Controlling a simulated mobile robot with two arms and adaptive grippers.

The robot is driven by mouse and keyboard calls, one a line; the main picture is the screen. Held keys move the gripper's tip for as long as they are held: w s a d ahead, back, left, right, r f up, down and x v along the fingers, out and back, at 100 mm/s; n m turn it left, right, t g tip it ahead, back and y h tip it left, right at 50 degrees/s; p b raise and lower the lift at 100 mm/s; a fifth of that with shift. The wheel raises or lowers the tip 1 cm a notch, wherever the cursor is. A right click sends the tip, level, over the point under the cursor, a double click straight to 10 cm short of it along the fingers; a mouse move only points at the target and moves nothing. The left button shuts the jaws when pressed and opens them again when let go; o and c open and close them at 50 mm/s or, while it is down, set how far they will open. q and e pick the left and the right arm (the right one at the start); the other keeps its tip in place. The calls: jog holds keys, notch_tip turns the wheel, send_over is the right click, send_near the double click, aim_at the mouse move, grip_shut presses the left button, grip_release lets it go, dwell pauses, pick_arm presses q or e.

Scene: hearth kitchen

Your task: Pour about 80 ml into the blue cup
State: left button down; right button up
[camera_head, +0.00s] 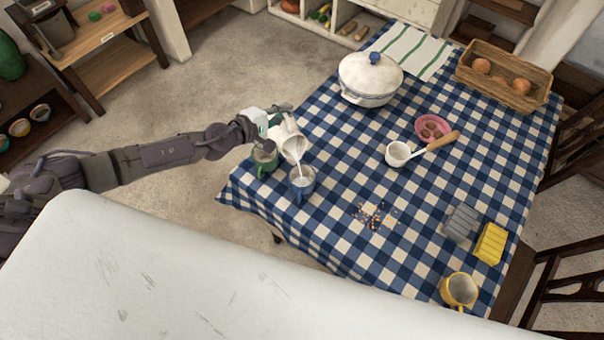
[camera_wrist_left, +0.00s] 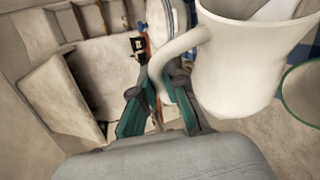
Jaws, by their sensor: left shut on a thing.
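The blue cup (camera_head: 302,186) stands on the checked tablecloth near its left edge, with white liquid visible inside. A white jug (camera_head: 289,141) is tilted above it, and a thin white stream falls from the jug into the cup. My left gripper (camera_head: 271,119) is shut on the jug's handle. In the left wrist view the jug (camera_wrist_left: 245,65) fills the upper right, and the gripper's fingers (camera_wrist_left: 160,112) close around its handle. A green cup (camera_head: 265,160) stands just left of the blue cup, below the gripper. My right gripper is not in view.
On the checked table (camera_head: 330,229) are a white lidded tureen (camera_head: 369,80), a ladle (camera_head: 399,154), a pink dish (camera_head: 432,130), a basket (camera_head: 505,82), grey and yellow sponges (camera_head: 491,243), a yellow mug (camera_head: 459,290) and crumbs (camera_head: 373,216).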

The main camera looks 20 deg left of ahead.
pick_arm(q)
jog(key=shift+s+d+m+t+p, duration=0.3)
jog(key=shift+s+d+p, duration=0.1)
jog(key=shift+s+d, duration=0.2)
dwell(1.6)
jog(key=w+a+n+b, duration=0.1)
jog(key=w+a+b, duration=0.1)
jog(key=shift+w+a+r, duration=0.1)
jog(key=shift+w+a, duration=0.25)
jog(key=shift+w+a+r+n+g, duration=0.25)
jog(key=shift+w+a+n+g, duration=0.05)
jog(key=shift+n+g, duration=0.35)
jog(key=shift+w+a+f+g, duration=0.2)
jog(key=shift+w+a+g, duration=0.05)
jog(key=shift+w, duration=0.05)
jog(key=shift+w+a+n+h+b, duration=0.3)
jog(key=shift+n, duration=0.35)
jog(key=shift+r+g, duration=0.3)
jog(key=shift+r, duration=0.1)
jog(key=shift+w+a, duration=0.15)
jog(key=shift+n, duration=0.3)
